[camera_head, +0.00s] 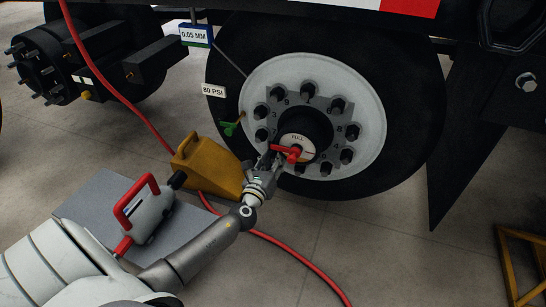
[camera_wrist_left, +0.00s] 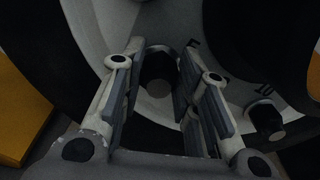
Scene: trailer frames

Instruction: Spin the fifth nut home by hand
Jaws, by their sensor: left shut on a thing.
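The wheel's white rim (camera_head: 259,83) carries a ring of dark nuts (camera_head: 338,105) around a black hub. My left gripper (camera_head: 269,162) is at the lower left of this ring, beside the hub. In the left wrist view its two fingers (camera_wrist_left: 160,80) stand on either side of a dark nut (camera_wrist_left: 158,74), closed on it. The head view hides this nut behind the gripper. Another nut (camera_wrist_left: 264,118) sits to its right, near a mark that reads 10. My right gripper is not in view.
A red lever (camera_head: 291,153) on the hub face is close to my left gripper. A yellow wheel chock (camera_head: 207,168) stands left of the tyre. A red-handled tool (camera_head: 146,212) rests on a grey slab (camera_head: 92,205). A red hose (camera_head: 290,256) crosses the floor.

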